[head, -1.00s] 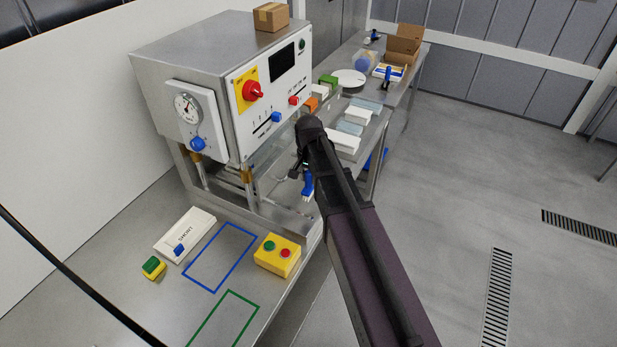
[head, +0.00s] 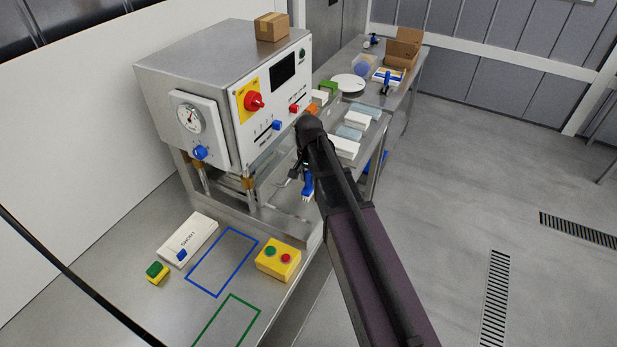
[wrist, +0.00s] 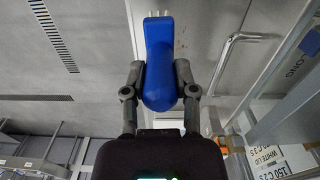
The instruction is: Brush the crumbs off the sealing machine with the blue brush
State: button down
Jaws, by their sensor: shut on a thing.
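The sealing machine (head: 225,85) is a steel box on posts with a gauge, a red knob and a dark screen, standing on a steel bench. My gripper (wrist: 160,82) is shut on the handle of the blue brush (wrist: 158,65), one finger on each side. The brush's pale bristles point away from me, at the top edge of the wrist view. In the head view the blue brush (head: 308,187) shows below my wrist, in front of the machine's lower steel plate. A few faint brown specks (wrist: 183,24) show beside the bristles; I cannot tell if they are crumbs.
On the bench are a yellow button box (head: 278,260), a white board (head: 188,239), a small green-and-yellow block (head: 157,273), and blue and green outlines. A cardboard box (head: 271,26) sits on the machine. Packs and trays crowd the bench behind my arm. The floor at right is clear.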

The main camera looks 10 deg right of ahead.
dwell(0.3)
jog(key=w+d+b, duration=0.1)
jog(key=w+d, duration=0.3)
jog(key=w, duration=0.6)
jog(key=shift+f, duration=0.45)
